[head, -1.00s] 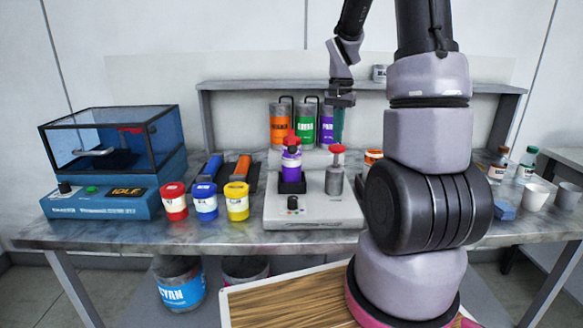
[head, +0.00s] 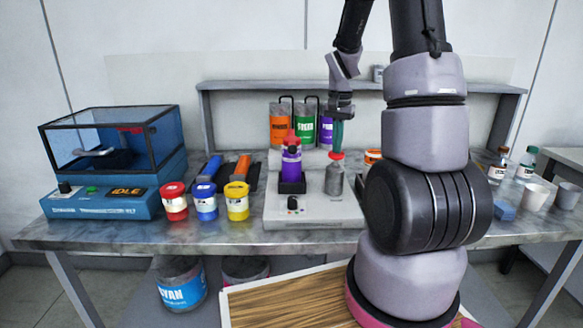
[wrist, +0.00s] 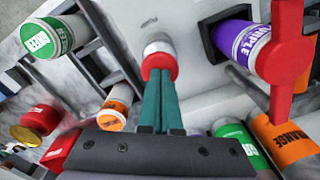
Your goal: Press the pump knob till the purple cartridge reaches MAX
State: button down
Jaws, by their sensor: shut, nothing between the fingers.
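The pump knob (head: 337,155) is a red cap on a grey metal pump (head: 334,181), at the right of a light grey machine. My gripper (head: 337,146) points down with its green fingers together, their tips at the top of the knob. In the wrist view the closed fingertips (wrist: 160,82) meet the red knob (wrist: 159,64). The purple cartridge (head: 291,166) stands upright in a black holder left of the pump, under a red top piece. It also shows in the wrist view (wrist: 238,44). Purple shows over most of its height; no MAX mark is readable.
Red (head: 174,201), blue (head: 205,202) and yellow (head: 237,201) pots stand left of the machine (head: 330,213). Orange (head: 279,126) and green (head: 306,126) canisters stand behind it. A blue cabinet (head: 100,201) is at far left, white cups (head: 535,197) at right.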

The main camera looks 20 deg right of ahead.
jog(key=shift+r, duration=1.85)
jog(key=shift+r, duration=3)
jog(key=s+a+r+n+t, duration=0.1)
jog(key=s+a+r+t, duration=0.1)
jog(key=s+a+r, duration=0.2)
jog(key=s+a+r+n+t+y, duration=0.1)
jog(key=s+a+r, duration=0.3)
jog(key=s, duration=0.5)
jog(key=s+a+r+n+t+y, duration=0.1)
jog(key=s+a+r+n+t, duration=0.2)
jog(key=s+a+r+t, duration=0.1)
jog(key=s+a, duration=0.1)
jog(key=s, duration=0.1)
jog(key=shift+s+a+r, duration=0.15)
jog(key=shift+s+a, duration=0.05)
jog(key=shift+s, duration=0.2)
